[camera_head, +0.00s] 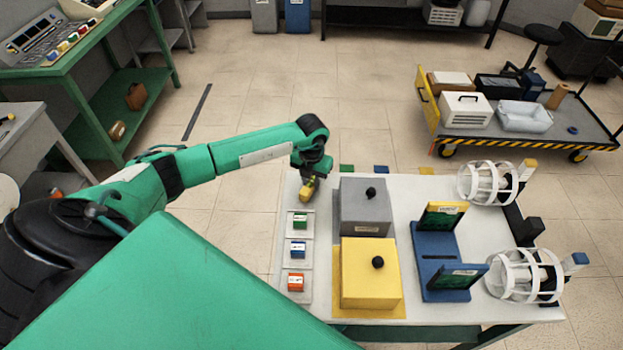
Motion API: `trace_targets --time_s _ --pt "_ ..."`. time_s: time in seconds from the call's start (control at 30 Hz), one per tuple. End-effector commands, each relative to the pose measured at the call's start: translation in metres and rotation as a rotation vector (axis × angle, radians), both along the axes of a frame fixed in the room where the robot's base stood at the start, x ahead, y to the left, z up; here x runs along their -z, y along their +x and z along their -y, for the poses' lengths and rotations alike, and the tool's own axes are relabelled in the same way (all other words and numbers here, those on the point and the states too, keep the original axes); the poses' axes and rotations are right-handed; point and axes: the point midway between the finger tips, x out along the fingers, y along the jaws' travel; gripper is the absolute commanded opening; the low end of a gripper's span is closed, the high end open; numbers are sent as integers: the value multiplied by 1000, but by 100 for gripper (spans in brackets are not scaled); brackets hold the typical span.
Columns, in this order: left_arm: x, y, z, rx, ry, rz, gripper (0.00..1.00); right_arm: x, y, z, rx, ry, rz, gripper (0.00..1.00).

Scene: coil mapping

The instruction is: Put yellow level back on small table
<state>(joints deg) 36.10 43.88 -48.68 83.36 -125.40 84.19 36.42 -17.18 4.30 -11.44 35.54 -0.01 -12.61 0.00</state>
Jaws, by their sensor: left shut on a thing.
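My left arm comes in from the left, and my left gripper (311,180) points down over the far left corner of the white-topped table (428,195). It is shut on a small yellow thing (306,194), which looks like the yellow level. The gripper partly covers it, and I cannot tell whether it touches the tabletop. A smaller grey table (26,128) stands at the left edge, partly cut off. My right gripper is not in view.
The white-topped table holds small green (300,221), blue (298,249) and orange (295,282) blocks, a grey box (364,212), a yellow box (369,280), a blue stand (437,250) and two white cages. A loaded cart (520,120) stands behind right. Floor between is open.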

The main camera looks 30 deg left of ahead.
Motion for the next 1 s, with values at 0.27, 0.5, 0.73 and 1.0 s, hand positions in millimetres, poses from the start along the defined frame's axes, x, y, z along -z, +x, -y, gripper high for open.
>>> trace_targets --time_s 0.27,0.5,0.73,1.0 --pt "2 0 0 0 0 0 46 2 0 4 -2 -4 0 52" --pt "2 0 0 0 0 0 47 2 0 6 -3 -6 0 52" --pt "-12 1 0 1 -1 3 47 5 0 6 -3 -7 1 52" --pt "-70 1 0 2 1 5 47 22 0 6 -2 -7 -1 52"
